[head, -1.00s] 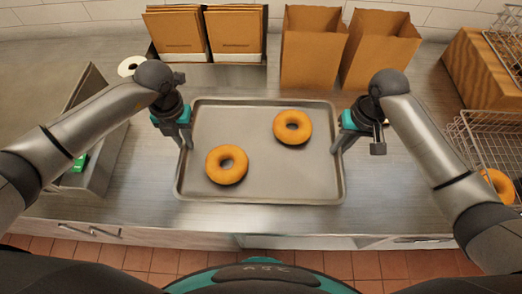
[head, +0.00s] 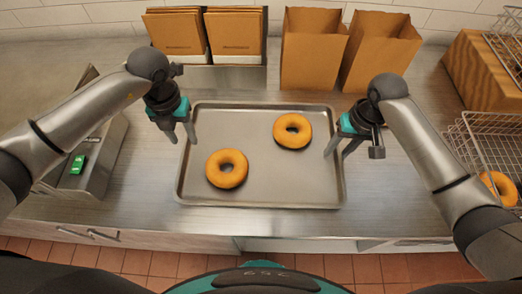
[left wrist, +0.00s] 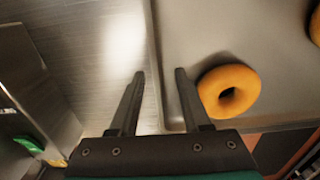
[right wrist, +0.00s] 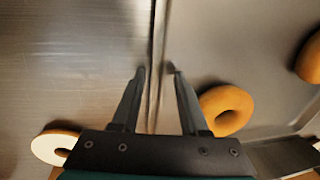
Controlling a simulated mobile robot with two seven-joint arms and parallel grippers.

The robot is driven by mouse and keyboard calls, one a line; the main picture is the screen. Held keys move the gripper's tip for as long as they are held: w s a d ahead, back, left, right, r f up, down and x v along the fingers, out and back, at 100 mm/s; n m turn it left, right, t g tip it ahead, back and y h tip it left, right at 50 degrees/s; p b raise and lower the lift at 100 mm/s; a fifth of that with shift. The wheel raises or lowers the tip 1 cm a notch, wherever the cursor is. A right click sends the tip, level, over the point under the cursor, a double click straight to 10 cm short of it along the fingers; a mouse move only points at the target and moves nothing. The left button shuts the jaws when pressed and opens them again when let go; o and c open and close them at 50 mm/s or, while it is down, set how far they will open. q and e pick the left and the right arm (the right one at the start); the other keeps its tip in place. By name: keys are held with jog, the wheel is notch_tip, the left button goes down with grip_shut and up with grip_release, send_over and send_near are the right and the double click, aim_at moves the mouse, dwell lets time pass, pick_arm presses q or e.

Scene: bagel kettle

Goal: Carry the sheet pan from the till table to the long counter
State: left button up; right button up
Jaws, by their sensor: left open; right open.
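The grey metal sheet pan (head: 262,190) lies flat on a steel worktop, with two orange bagels, one at left (head: 227,181) and one at upper right (head: 292,118). My left gripper (head: 183,138) is open at the pan's left rim; in the left wrist view the rim (left wrist: 152,60) runs between its fingers. My right gripper (head: 337,153) is open at the pan's right rim; in the right wrist view the rim (right wrist: 156,45) passes between its fingertips. Whether either gripper touches the rim cannot be told.
Brown paper bags (head: 313,50) and a holder of folded bags (head: 235,35) stand behind the pan. A metal box with a green item (head: 78,163) is at left. A wire basket (head: 480,140) with a bagel is at right. The worktop's front edge is close.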

pick_arm(q)
notch_tip(320, 180, up, 8)
jog(key=shift+r, duration=0.2)
pick_arm(e)
notch_tip(320, 180, up, 12)
jog(key=d, duration=0.2)
dwell(0.6)
